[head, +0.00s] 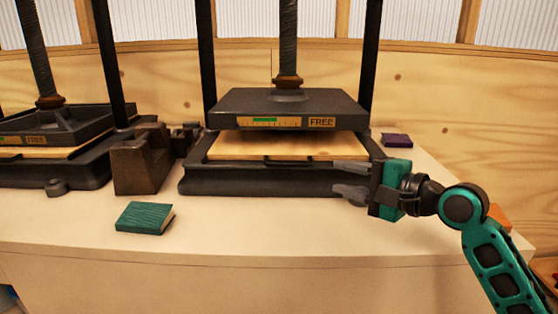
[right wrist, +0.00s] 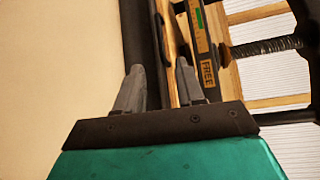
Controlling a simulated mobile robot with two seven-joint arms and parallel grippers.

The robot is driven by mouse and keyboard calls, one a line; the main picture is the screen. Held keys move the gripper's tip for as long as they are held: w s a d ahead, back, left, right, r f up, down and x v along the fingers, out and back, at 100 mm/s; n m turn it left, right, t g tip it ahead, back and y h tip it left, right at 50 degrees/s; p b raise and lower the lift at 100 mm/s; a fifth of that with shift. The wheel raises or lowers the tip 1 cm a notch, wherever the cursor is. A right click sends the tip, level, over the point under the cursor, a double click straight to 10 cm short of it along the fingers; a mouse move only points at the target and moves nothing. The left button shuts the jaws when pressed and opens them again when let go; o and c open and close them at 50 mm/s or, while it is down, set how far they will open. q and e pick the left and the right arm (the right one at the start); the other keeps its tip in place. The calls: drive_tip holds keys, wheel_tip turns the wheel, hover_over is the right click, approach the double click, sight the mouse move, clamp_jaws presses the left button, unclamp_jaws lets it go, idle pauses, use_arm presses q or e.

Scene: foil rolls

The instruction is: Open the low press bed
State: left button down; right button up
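The middle press has a pale wooden bed (head: 260,146) on its dark base (head: 265,182), with dark fittings on its front edge. Its dark upper plate (head: 285,108) is above the bed with a gap between, and carries a gauge with a green bar and a "FREE" label. My right gripper (head: 345,180) is open at the right front of this press, one finger above the other. In the right wrist view its fingers (right wrist: 160,88) are apart, with the base and bed edge (right wrist: 172,40) beyond; contact cannot be told. My left gripper is not in view.
A second press (head: 55,125) stands at the left, with a dark brown block (head: 143,160) beside it. A teal book (head: 145,217) lies at the front of the white table (head: 260,235). A purple item (head: 397,140) lies behind my right gripper. The table's front middle is clear.

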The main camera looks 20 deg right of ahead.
sight(290, 165)
drive_tip(key=b+x, duration=0.1)
drive_tip(key=x, duration=1.1)
drive_tip(key=shift+b, duration=0.35)
drive_tip(key=shift+w+a+f, duration=0.1)
drive_tip(key=shift+w+a, duration=0.15)
drive_tip(key=shift+w, duration=0.15)
drive_tip(key=shift+c, duration=1.2)
drive_tip(key=c, duration=0.5)
clamp_jaws()
